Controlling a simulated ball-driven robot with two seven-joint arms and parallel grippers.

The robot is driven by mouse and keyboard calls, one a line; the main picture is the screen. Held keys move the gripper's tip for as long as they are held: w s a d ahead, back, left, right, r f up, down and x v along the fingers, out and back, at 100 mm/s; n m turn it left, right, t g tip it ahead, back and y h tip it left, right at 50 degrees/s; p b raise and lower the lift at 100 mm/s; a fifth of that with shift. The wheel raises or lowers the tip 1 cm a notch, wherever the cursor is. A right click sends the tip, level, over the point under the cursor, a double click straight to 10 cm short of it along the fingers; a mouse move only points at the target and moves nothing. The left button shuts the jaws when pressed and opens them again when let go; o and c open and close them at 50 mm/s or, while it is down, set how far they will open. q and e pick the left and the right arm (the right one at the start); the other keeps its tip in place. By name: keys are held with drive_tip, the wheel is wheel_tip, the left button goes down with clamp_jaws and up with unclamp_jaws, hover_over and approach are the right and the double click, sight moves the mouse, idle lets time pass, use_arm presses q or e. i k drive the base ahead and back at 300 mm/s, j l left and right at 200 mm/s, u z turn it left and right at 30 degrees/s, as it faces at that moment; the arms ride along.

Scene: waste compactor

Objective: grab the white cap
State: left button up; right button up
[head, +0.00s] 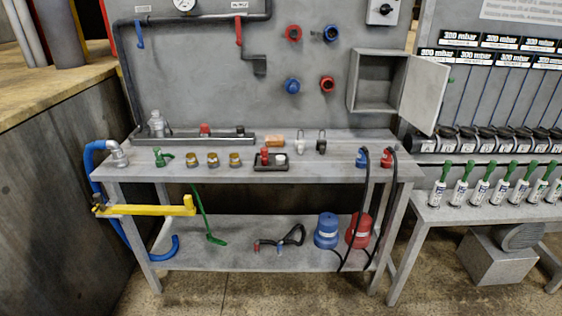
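A small white cap (281,159) sits in a small dark tray (271,167) on the grey workbench top (325,168), near the middle of the bench. A red part (265,156) stands in the same tray, just left of the white cap. Neither of my grippers shows in the head view, so I cannot see how they stand relative to the cap.
Brass fittings (213,159) stand left of the tray, and two padlocks (321,143) stand behind it to the right. Blue and red connectors with black hoses (388,157) are at the right end. A yellow bar (150,210) crosses the bench's left front.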

sight(280, 159)
drive_tip(key=i+l+u, duration=0.1)
drive_tip(key=l, duration=0.3)
drive_tip(key=i+l+u, duration=0.1)
drive_tip(key=l, duration=0.3)
drive_tip(key=i+l, duration=0.25)
drive_tip(key=l, duration=0.15)
drive_tip(key=i+l+u, duration=0.15)
drive_tip(key=l, duration=0.3)
